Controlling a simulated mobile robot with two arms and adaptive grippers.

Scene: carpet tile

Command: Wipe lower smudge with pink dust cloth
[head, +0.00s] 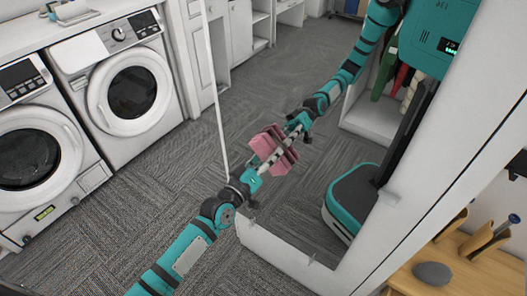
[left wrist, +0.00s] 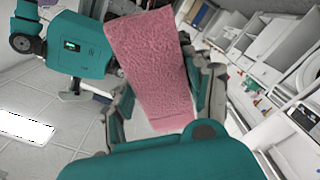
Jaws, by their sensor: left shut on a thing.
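My left gripper (head: 266,165) reaches in from the bottom left and is shut on the pink dust cloth (head: 282,158). In the left wrist view the cloth (left wrist: 150,65) stands out between the fingers as a textured pink slab. The gripper holds it in front of a large white-framed mirror (head: 285,255), where the reflected arm and cloth meet it closely. I cannot tell whether the cloth touches the glass. No smudge can be made out; the cloth and gripper cover part of the glass. My right gripper is not clearly in view.
Two white front-loading washers (head: 125,90) stand at the left. Grey carpet tile (head: 130,220) is open between them and the mirror. A wooden table (head: 450,275) at the lower right bears a grey rounded object (head: 432,274) and wooden holders. The mirror reflects my body and cabinets.

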